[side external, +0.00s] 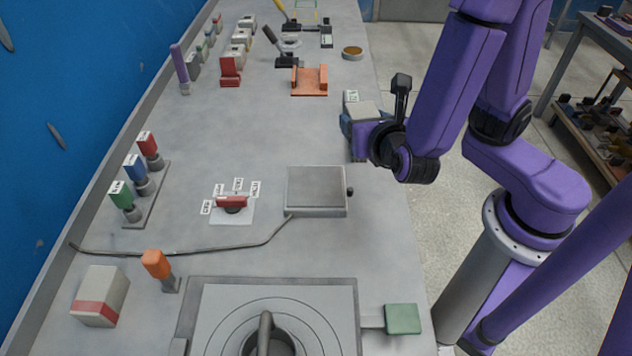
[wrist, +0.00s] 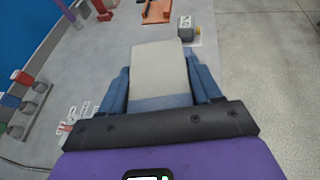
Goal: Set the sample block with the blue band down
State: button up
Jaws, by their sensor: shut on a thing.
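The sample block with the blue band (wrist: 158,68) is a pale grey block held in my gripper (wrist: 160,88). In the wrist view its blue band shows low down, close to the dark gripper body, and the blue fingers press on both sides. In the side view the pale top of the block (side external: 364,111) shows at my gripper (side external: 352,127), by the right edge of the bench. The fingers and arm partly hide it there. I cannot tell whether its underside touches the bench.
A white block with a red band (side external: 98,304) stands at the bench's front left. A flat grey plate with a knob (side external: 316,188) lies left of my gripper, nearer the camera. An orange cradle (side external: 309,81) stands farther back. Bare bench (side external: 270,130) lies left of my gripper.

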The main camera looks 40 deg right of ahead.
jog(key=s+a+r+n+t+y, duration=0.1)
jog(key=s+n+y, duration=0.1)
jog(key=s, duration=0.5)
send_over(316, 184)
notch_tip(316, 184, down, 9)
jog(key=shift+s+f, duration=0.1)
jog(key=shift+f, duration=1.7)
jog(key=shift+f, duration=0.1)
jog(key=o, duration=1.3)
